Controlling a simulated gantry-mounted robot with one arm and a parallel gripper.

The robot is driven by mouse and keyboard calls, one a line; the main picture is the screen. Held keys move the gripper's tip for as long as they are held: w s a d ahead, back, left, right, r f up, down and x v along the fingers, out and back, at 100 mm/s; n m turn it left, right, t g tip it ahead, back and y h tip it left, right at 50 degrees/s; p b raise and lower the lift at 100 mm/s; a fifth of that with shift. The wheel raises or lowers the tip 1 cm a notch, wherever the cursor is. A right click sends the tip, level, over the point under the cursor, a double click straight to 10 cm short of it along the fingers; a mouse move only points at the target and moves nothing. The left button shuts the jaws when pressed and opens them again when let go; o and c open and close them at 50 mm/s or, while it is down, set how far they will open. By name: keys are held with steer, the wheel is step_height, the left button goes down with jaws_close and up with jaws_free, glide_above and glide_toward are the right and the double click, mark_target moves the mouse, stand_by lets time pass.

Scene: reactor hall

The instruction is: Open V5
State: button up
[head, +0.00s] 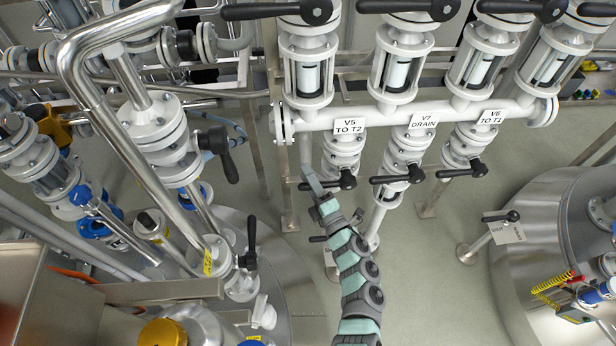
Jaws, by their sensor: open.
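The V5 valve (342,155) hangs below the white horizontal manifold pipe, under its "V5 TO T2" label (350,126). Its black lever handle (340,182) lies sideways across the bottom of the valve, with its round hub at the right end. My gripper (310,182) is at the left end of this handle. It is open, with one grey finger reaching up beside the handle's tip. Whether it touches the handle cannot be told. The gripper hides part of the handle's left end. My arm comes up from the bottom of the picture.
To the right, V7 DRAIN (405,152) and V6 TO T1 (465,142) have similar sideways black handles. Sight glasses stand above the manifold (400,110). A steel tank (550,240) is at right; crowded pipes fill the left. Floor below V6 is fairly clear.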

jaws_close()
stand_by(0.4)
stand_by(1.0)
